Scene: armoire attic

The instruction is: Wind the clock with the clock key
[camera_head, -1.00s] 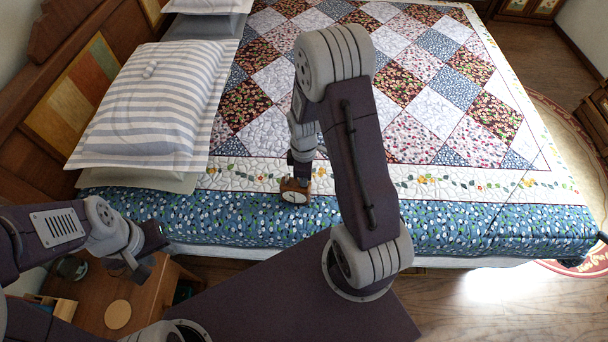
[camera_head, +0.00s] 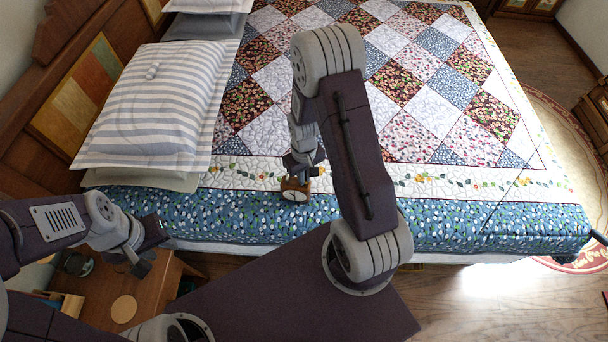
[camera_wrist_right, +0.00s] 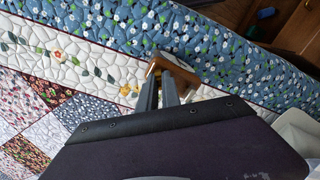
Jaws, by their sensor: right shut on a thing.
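A small wooden clock (camera_head: 295,191) with a pale round face shows near the front edge of the bed in the head view. My right gripper (camera_head: 298,178) is above it, shut on its top. In the right wrist view the wooden clock (camera_wrist_right: 176,68) is at the tips of the right gripper (camera_wrist_right: 168,84), with its face out of sight. I cannot tell whether it touches the quilt. My left gripper (camera_head: 138,264) is over the nightstand at the lower left; I cannot tell whether it is open. I see no clock key.
The bed (camera_head: 400,212) with its patchwork quilt fills the middle. Striped pillows (camera_head: 160,100) lie at its head. A wooden nightstand (camera_head: 150,300) at the lower left bears a pale round disc (camera_head: 123,309) and a dark object (camera_head: 77,264). Wooden floor is free at the lower right.

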